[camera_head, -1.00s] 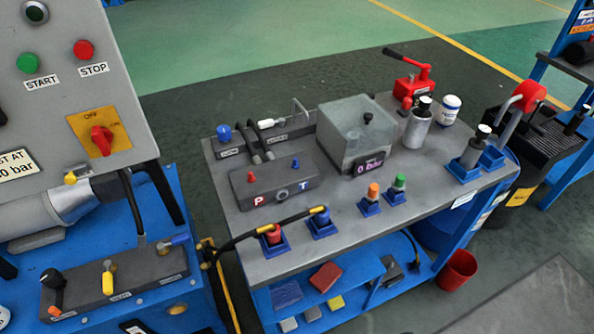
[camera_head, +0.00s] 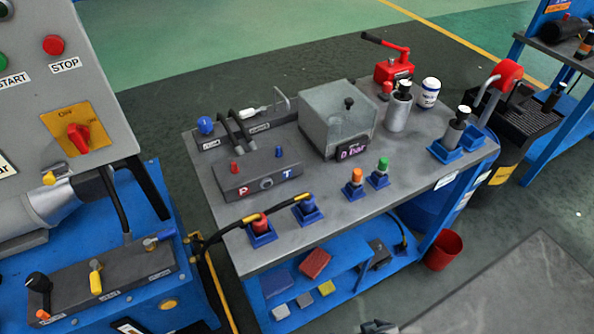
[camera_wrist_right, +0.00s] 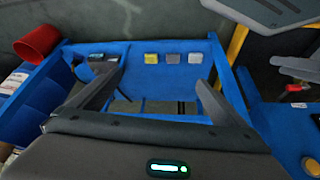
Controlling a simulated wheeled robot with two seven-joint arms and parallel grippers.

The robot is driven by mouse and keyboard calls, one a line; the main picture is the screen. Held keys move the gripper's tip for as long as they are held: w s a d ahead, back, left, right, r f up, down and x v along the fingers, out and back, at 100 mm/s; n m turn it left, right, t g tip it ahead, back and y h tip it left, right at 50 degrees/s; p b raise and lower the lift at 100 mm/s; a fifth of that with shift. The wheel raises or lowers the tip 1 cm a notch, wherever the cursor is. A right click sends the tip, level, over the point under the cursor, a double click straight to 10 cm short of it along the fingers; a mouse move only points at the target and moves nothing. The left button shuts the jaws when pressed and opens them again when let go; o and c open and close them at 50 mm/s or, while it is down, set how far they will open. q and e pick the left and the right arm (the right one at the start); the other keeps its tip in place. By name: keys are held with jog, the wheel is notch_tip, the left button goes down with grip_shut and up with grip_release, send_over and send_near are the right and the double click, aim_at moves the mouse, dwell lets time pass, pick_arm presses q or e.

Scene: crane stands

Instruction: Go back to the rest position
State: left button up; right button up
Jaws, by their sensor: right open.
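My right gripper (camera_wrist_right: 158,88) shows in the right wrist view with its two fingers spread wide and nothing between them. Below it lies a blue shelf (camera_wrist_right: 140,58) with small yellow and grey blocks on it. The grey-topped bench (camera_head: 345,205) stands in the middle of the head view.
A control panel (camera_head: 65,105) and a valve block (camera_head: 105,277) stand at the left. A red hand pump (camera_head: 393,70) is at the bench's back. A red bin (camera_head: 443,250) is on the floor by the bench's right side. Green and dark floor behind the bench is clear.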

jog(key=s+a+f+t, duration=0.1)
jog(key=f, duration=0.7)
jog(key=s+a+f, duration=0.1)
jog(key=s+f, duration=0.1)
jog(key=f, duration=0.7)
jog(key=shift+a+t+y, duration=0.3)
jog(key=shift+t+y, duration=0.1)
